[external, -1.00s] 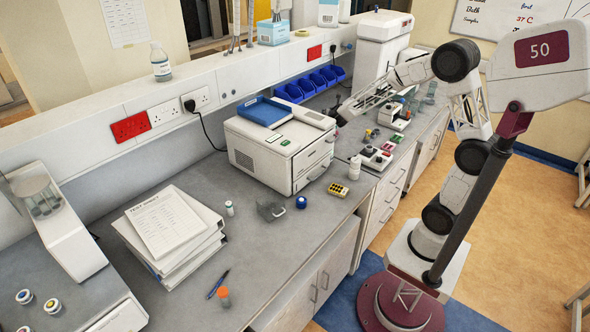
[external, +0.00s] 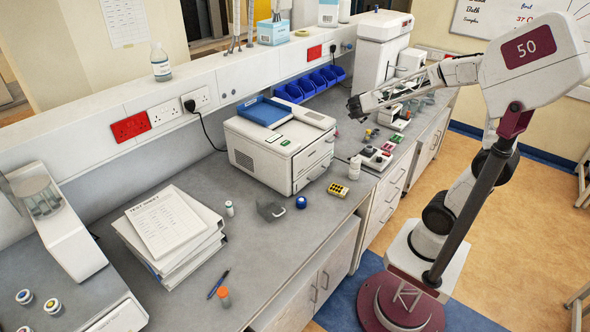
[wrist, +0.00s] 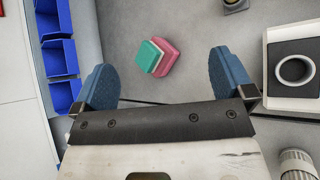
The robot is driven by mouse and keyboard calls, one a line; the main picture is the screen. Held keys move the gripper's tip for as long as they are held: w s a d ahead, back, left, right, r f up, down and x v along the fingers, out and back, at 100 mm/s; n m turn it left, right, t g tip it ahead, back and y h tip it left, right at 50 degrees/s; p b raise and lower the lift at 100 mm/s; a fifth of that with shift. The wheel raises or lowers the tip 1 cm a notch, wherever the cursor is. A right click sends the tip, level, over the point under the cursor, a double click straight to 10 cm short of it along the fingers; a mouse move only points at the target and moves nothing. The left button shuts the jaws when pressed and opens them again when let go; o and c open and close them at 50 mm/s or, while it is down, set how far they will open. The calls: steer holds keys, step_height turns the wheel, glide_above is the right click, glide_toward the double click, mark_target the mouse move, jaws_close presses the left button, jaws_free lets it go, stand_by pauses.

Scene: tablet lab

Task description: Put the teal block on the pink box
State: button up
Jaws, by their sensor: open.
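The teal block (wrist: 147,56) and the pink box (wrist: 167,57) show together in the wrist view, on the grey bench. The teal block overlaps the pink box's left part and looks to be resting on top of it, offset to the left, with pink showing along the right and upper edges. My gripper (wrist: 162,75) is open and empty, its blue fingers spread on either side, apart from both things. In the external view my gripper (external: 356,110) is above the bench, and the pair is too small there to make out surely.
Blue bins (wrist: 58,45) stand at the left in the wrist view. A white device with a round ring (wrist: 294,70) stands at the right. Bare bench surrounds the pair.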

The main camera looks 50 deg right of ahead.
steer(key=s+a+m+g+y, duration=0.1)
steer(key=s+a+m+y, duration=0.2)
steer(key=s, duration=0.6)
steer(key=s+a+m+g+y, duration=0.1)
steer(key=s+a+m+y, duration=0.2)
steer(key=s+a+m, duration=0.4)
steer(key=s+a+m+y, duration=0.3)
steer(key=s+a+m, duration=0.2)
steer(key=s, duration=0.7)
steer(key=shift+s+a+m+g, duration=0.3)
steer(key=shift+a+g, duration=0.1)
steer(key=shift+a, duration=0.4)
